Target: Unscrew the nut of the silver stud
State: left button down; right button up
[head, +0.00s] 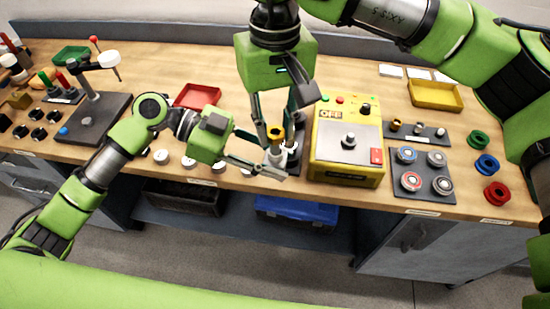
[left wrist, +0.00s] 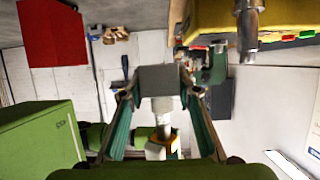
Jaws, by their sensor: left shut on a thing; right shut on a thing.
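The silver stud (head: 277,157) is upright near the front edge of the bench, with a brass-coloured nut (head: 275,132) at its top. My left gripper (head: 272,163) reaches in from the left and is shut on the stud's lower part. In the left wrist view, which looks upside down, the stud (left wrist: 161,105) and its grey base (left wrist: 162,78) show between the left fingers (left wrist: 158,98), with the nut (left wrist: 162,142) below. My right gripper (head: 276,126) comes down from above and is shut on the nut. The fingers partly hide the nut and stud.
A yellow tester box (head: 345,170) marked OFF stands close to the right of the grippers. A grey tray of bearings (head: 423,190) and coloured spools (head: 487,164) lie farther right. A red tray (head: 198,96) is behind the left arm. A dark stand base (head: 92,120) is at left.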

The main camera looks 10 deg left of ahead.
jog(key=shift+r, duration=0.65)
jog(key=shift+r, duration=0.35)
jog(key=shift+r, duration=1.9)
